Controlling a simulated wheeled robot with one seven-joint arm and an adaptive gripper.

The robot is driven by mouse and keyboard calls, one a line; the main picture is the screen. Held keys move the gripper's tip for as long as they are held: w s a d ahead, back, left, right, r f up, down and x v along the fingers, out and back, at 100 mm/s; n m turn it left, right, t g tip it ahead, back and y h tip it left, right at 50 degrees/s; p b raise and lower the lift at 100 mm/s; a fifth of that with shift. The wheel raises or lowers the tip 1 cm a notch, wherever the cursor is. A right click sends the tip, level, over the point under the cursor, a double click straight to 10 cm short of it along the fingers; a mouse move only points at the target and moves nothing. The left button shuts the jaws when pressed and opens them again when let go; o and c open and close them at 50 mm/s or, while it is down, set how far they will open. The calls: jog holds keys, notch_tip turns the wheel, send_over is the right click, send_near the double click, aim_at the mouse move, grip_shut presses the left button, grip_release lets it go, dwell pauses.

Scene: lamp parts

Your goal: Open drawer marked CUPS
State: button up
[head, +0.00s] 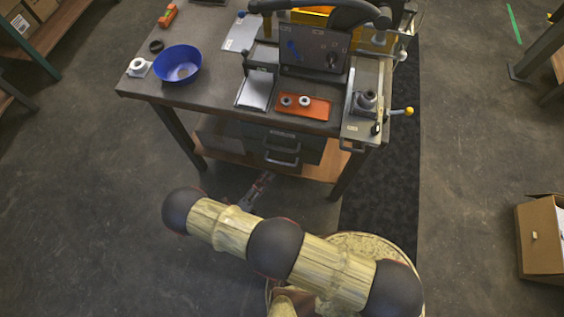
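Under the workbench hangs a dark grey drawer unit with two drawer fronts, an upper one (300,139) and a lower one (262,158), each with a bar handle. Both look closed. A small pale label shows on the upper front, but it is too small to read, so I cannot tell which drawer is marked CUPS. My gripper (265,177) is small in view, below and in front of the lower drawer, apart from its handle as far as I can see. Whether its fingers are open or shut is not clear. Part of it is hidden behind my arm.
The workbench (215,103) carries a blue bowl (178,64), an orange tray (318,108) with small rings and a machine with a yellow-knobbed lever (408,111). A wooden shelf (235,158) lies below. A cardboard box (543,238) stands right.

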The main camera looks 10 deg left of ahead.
aim_at(279, 162)
jog(key=shift+b+x, duration=0.9)
jog(key=shift+x, duration=3.05)
jog(key=shift+d, duration=0.1)
jog(key=shift+c, duration=1.2)
grip_shut()
jog(key=shift+s, duration=0.1)
